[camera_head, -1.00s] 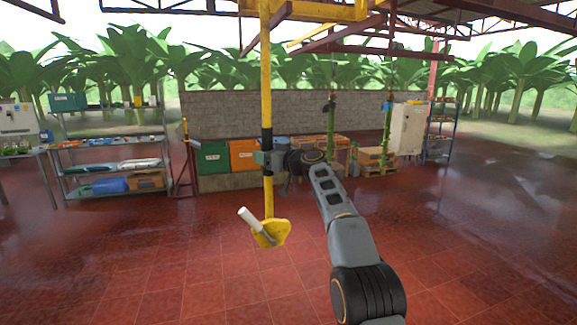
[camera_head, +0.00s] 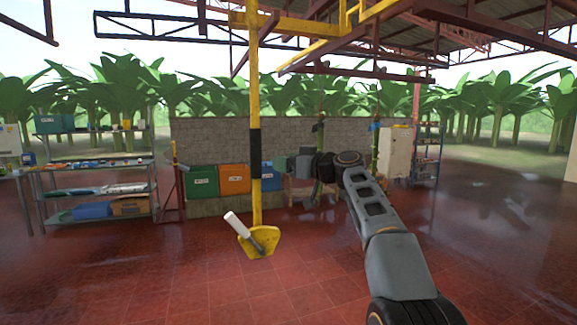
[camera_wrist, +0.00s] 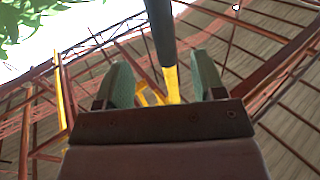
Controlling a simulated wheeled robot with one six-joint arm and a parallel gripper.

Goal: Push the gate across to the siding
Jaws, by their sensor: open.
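A yellow pole (camera_head: 255,195) with a black band (camera_head: 255,153) hangs from yellow overhead rail work (camera_head: 290,25) in the head view. I cannot tell for sure which overhead part is the gate or the siding. The pole's lower end has a yellow plate (camera_head: 262,243) with a white handle (camera_head: 237,224).
Green (camera_head: 201,182) and orange (camera_head: 235,179) bins stand by a low block wall (camera_head: 225,130). A metal shelf (camera_head: 97,165) is at left, a white cabinet (camera_head: 397,153) at right. Stems hang behind my gripper. The red floor (camera_head: 190,285) in front is clear.

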